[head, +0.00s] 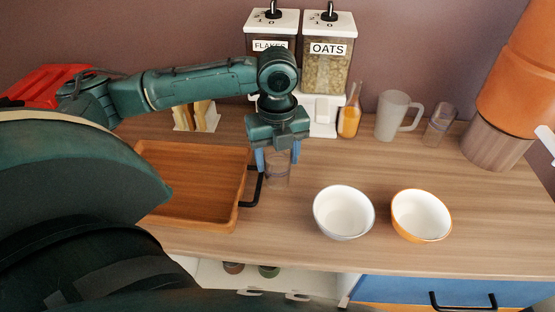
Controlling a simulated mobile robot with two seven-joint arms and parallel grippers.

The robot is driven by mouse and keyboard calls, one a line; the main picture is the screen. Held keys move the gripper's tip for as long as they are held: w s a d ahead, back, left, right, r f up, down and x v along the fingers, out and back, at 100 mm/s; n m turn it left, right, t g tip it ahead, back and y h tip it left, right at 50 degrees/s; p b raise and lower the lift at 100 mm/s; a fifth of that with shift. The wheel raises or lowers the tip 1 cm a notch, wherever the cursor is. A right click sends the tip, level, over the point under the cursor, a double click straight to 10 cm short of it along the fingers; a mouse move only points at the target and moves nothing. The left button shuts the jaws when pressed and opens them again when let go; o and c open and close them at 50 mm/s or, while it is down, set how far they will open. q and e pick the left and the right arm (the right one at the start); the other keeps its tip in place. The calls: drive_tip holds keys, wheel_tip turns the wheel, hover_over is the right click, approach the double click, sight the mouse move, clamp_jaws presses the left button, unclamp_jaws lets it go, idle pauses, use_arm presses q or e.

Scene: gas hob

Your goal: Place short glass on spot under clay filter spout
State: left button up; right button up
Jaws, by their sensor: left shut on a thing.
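My left gripper (277,155) points down over the counter, its two blue fingers on either side of a short clear glass (278,178). It is shut on this glass, which looks upright. I cannot tell whether the glass touches the counter. The orange clay filter (520,85) stands on a round wooden base (492,148) at the far right, cut off by the picture edge. A white part, seemingly its spout (547,140), shows at the right edge. The spot under it is mostly out of view. My right gripper is not in view.
A wooden tray (190,218) with black handles is just left of the glass. A white bowl (344,212) and an orange-rimmed bowl (421,215) stand to the right. A bottle (350,118), frosted mug (393,115) and another glass (438,125) stand behind. Cereal dispensers (325,65) are at the back.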

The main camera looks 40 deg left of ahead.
use_arm(q)
drive_tip(key=shift+f, duration=0.6)
drive_tip(key=o, duration=1.1)
drive_tip(key=shift+f, duration=0.1)
drive_tip(key=shift+c, duration=0.2)
